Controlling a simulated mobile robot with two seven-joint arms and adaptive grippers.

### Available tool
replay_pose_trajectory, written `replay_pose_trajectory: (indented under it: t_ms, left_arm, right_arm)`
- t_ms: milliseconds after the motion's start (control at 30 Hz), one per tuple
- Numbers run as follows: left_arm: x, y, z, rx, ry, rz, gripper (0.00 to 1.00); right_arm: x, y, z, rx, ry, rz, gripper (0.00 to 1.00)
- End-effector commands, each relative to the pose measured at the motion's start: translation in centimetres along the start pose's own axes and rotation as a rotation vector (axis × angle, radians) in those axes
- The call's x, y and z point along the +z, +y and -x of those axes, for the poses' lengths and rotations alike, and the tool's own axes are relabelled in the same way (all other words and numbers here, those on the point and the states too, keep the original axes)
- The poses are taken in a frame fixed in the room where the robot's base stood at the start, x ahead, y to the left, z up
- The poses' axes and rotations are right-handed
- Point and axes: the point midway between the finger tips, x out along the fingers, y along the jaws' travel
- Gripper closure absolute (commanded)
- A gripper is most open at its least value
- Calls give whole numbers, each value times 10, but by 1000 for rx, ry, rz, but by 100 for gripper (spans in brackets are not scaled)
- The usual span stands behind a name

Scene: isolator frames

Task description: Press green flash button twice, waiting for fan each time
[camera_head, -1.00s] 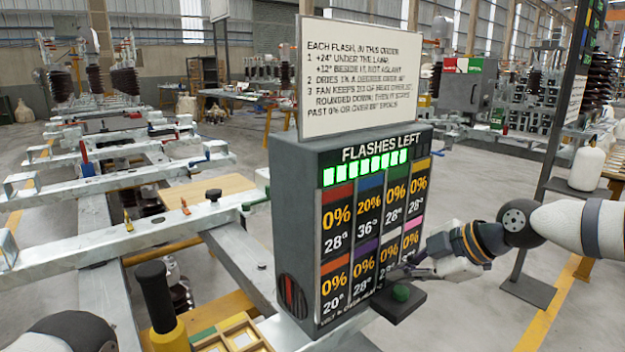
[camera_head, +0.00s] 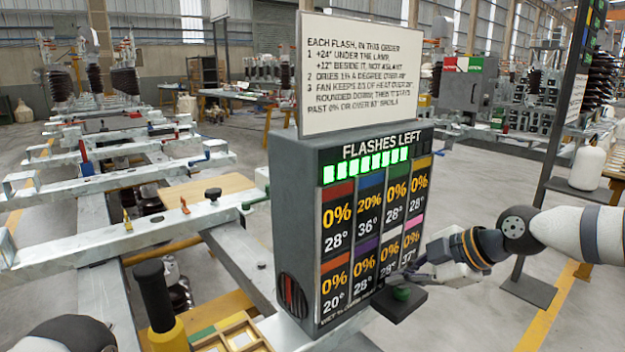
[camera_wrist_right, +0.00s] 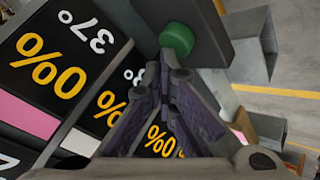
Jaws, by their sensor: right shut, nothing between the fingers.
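The green flash button (camera_head: 401,293) sits on a dark ledge at the front right foot of the grey flash box (camera_head: 292,207). My right gripper (camera_head: 412,277) is shut and empty beside the tiles, close to the button. In the right wrist view the closed fingertips (camera_wrist_right: 165,62) are just short of the green button (camera_wrist_right: 177,40); I cannot tell whether they touch. A dark round vent with red (camera_head: 291,296), possibly the fan, is on the box's left side. The second top tile reads 20% and 36°; the bottom right tile reads 37°. My left gripper is out of view.
A rules sign (camera_head: 365,75) stands on the box, above a row of several lit green bars (camera_head: 365,167). Metal rails (camera_head: 130,238) run to the left. A black-handled yellow object (camera_head: 160,300) and a wooden tray (camera_head: 232,335) are at the lower left.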

Motion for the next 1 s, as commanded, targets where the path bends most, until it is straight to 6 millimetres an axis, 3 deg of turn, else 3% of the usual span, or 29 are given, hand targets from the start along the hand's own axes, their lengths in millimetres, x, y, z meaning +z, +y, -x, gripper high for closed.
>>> replay_pose_trajectory:
  t_ms: [733,1000]
  left_arm:
    - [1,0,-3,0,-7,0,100]
    - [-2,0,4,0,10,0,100]
  right_arm:
    - [4,-4,-5,-1,-1,0,100]
    - [-5,5,7,1,0,2,100]
